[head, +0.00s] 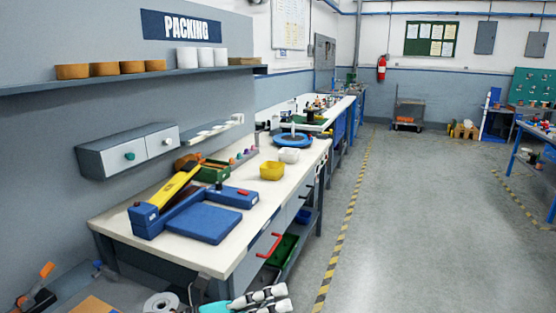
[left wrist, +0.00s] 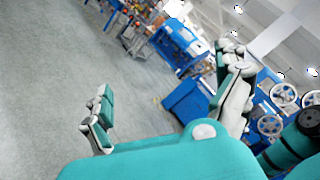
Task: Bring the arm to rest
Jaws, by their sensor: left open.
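My left gripper (head: 276,298) shows at the bottom edge of the head view, teal with white and grey fingers. It is in front of the packing bench (head: 215,262), low and near its front corner. In the left wrist view the same gripper (left wrist: 170,75) has its two fingers spread wide apart, with nothing between them. Grey wheels (left wrist: 284,95) on blue equipment show behind it at the right of that view. My right gripper is not in view.
The grey floor (head: 420,220) to the right is open. A blue table (head: 540,150) stands far right.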

